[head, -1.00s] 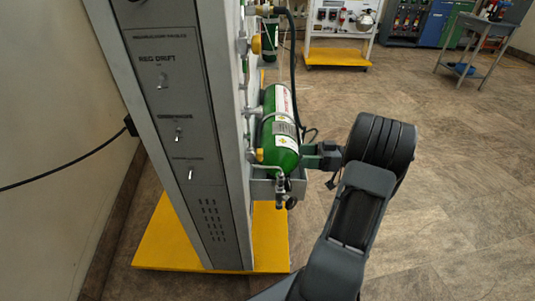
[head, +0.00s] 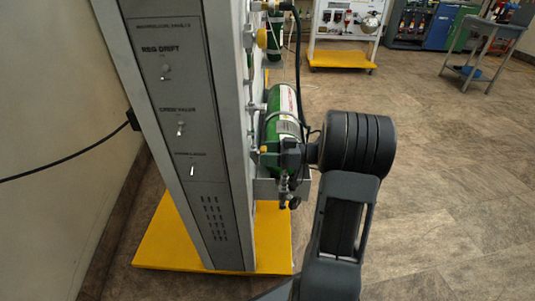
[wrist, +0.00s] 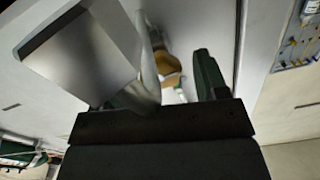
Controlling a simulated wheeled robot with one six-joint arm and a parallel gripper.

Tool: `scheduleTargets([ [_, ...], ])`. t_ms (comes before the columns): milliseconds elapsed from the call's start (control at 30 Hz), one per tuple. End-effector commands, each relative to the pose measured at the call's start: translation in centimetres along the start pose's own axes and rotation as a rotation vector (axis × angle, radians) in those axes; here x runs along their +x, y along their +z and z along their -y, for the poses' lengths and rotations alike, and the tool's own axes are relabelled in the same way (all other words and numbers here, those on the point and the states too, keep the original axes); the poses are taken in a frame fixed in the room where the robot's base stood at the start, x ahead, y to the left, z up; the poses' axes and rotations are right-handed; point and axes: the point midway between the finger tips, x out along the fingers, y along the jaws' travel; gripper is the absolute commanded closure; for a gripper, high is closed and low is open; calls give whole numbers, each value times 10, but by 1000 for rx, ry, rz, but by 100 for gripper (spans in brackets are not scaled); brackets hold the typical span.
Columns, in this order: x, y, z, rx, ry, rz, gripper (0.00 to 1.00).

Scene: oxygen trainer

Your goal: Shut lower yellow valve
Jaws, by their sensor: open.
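The lower yellow valve (head: 265,150) shows as a small yellow patch on the panel's side, low beside the green cylinder (head: 282,112). My gripper (head: 284,154) is right at it, in front of the cylinder's lower end, and hides part of it. In the wrist view the yellow valve (wrist: 168,66) lies ahead, between the fingers of my open gripper (wrist: 168,88). The right finger is clear there; the left one is mostly hidden behind grey metal. I cannot tell whether a finger touches the valve. An upper yellow valve (head: 262,38) sits higher on the panel.
A grey bracket (head: 266,190) and fittings (head: 287,192) sit below the cylinder, close to my gripper. A black hose (head: 298,70) runs down beside it. The yellow base (head: 270,240) stands under the panel. The floor to the right is open.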

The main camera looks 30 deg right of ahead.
Motion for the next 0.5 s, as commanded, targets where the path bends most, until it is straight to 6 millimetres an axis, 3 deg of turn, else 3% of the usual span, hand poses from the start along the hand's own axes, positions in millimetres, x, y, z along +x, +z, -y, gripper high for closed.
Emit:
scheduleTargets([
  [233,0,0,0,0,0,0,33],
  [500,0,0,0,0,0,0,59],
])
